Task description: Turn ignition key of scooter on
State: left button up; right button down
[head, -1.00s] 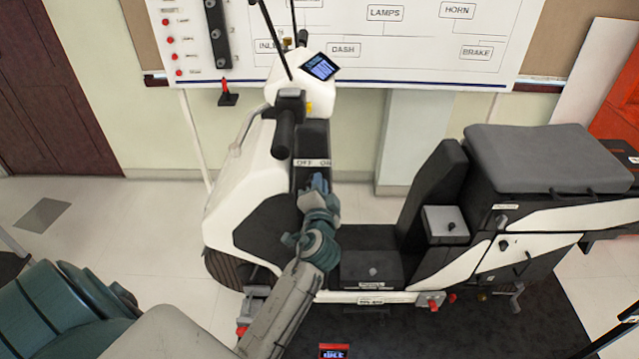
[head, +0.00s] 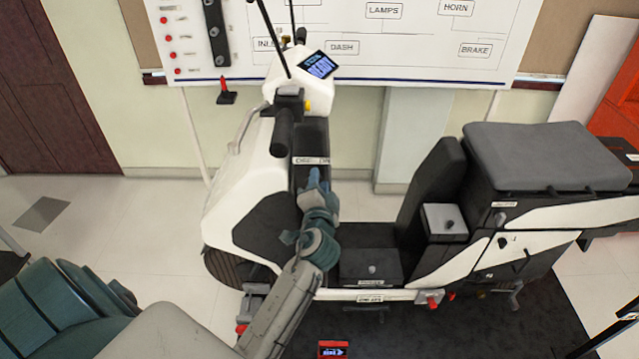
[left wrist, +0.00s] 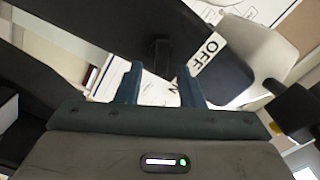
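The white and black scooter (head: 235,205) stands side-on, its front at left. Its dash screen (head: 319,65) is lit with large pale lettering. A pale OFF/ON label strip (head: 311,161) crosses the black panel behind the front shield; the OFF end shows in the left wrist view (left wrist: 208,54). My left gripper (head: 316,178) is just below this strip. In the left wrist view its two fingers (left wrist: 160,82) are apart, with a dark stub (left wrist: 162,55) beyond the gap. I cannot make out the ignition key for certain. My right gripper is not in view.
The handlebar grip (head: 282,132) hangs just above and left of my left gripper. A whiteboard (head: 420,60) stands behind. A small red-framed display (head: 333,349) is at the bottom.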

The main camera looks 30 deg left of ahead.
pick_arm(q)
jog(key=b+v, duration=0.1)
jog(key=v, duration=0.9)
jog(key=shift+s, duration=0.35)
jog(key=shift+d, duration=0.15)
